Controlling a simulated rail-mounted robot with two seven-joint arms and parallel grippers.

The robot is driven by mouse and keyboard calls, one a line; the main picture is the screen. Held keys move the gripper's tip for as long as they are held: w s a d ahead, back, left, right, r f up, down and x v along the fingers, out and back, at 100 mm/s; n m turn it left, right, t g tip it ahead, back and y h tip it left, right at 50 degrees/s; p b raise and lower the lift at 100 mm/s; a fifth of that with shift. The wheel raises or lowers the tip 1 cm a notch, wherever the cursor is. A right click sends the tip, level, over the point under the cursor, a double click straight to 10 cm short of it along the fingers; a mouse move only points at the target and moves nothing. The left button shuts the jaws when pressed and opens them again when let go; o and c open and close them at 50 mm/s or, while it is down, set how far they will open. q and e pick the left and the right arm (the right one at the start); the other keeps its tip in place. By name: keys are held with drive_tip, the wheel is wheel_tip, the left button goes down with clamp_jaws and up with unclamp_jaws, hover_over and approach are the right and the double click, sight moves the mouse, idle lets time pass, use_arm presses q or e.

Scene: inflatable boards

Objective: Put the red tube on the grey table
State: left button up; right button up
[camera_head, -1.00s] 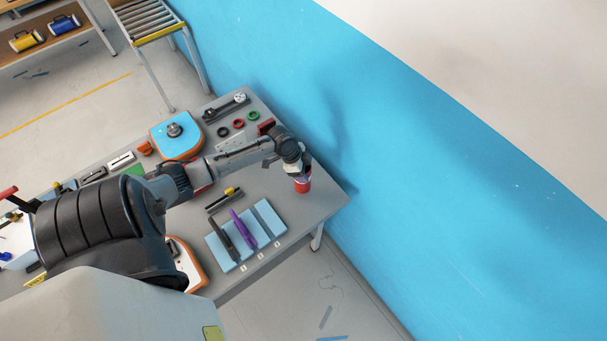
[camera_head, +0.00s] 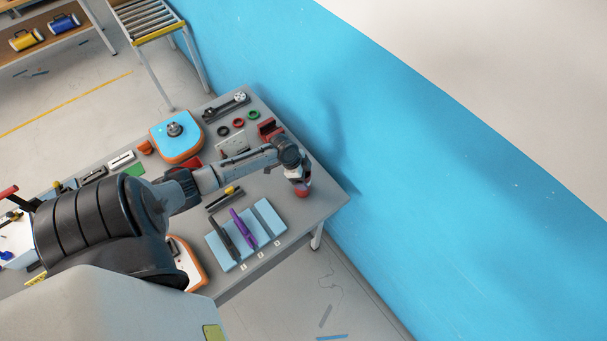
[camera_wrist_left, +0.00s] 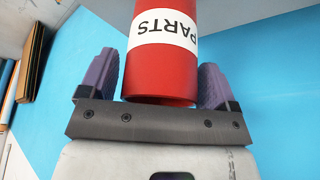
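The red tube (camera_wrist_left: 163,72) carries a white band reading PARTS and fills the space between my left gripper's purple finger pads in the left wrist view. Both pads lie along its sides, and my left gripper (camera_wrist_left: 160,85) looks shut on it. In the head view my left gripper (camera_head: 300,182) is over the right end of the grey table (camera_head: 322,203), with a little of the red tube (camera_head: 302,192) showing under it. I cannot tell whether the tube touches the tabletop. My right gripper is not in view.
A light-blue board (camera_head: 220,250) with a black and a purple tool lies left of the gripper. A blue-and-orange inflatable (camera_head: 175,135), small rings (camera_head: 238,123) and a red block (camera_head: 268,128) are farther back. A blue wall (camera_head: 400,180) stands close on the right.

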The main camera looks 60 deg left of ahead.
use_arm(q)
drive_tip(key=shift+o, duration=0.4)
drive_tip(key=v, duration=1.2)
drive_tip(key=s+d+f+n+g, duration=0.15)
drive_tip(key=s+d, duration=0.25)
drive_tip(key=d, duration=0.4)
drive_tip(key=s+d+f+m, duration=0.1)
drive_tip(key=s+d+f, duration=0.25)
drive_tip(key=d, duration=0.45)
drive_tip(key=s+d+r+n+t+y, duration=0.1)
drive_tip(key=s+d+r+n, duration=0.4)
drive_tip(key=d, duration=0.5)
wheel_tip(320, 180, up, 3)
drive_tip(key=shift+s+d+f+y, duration=0.1)
drive_tip(key=shift+s+d+y, duration=0.15)
drive_tip(key=shift+s+y, duration=0.65)
drive_tip(key=shift+s+t, duration=0.2)
drive_tip(key=shift+t, duration=0.05)
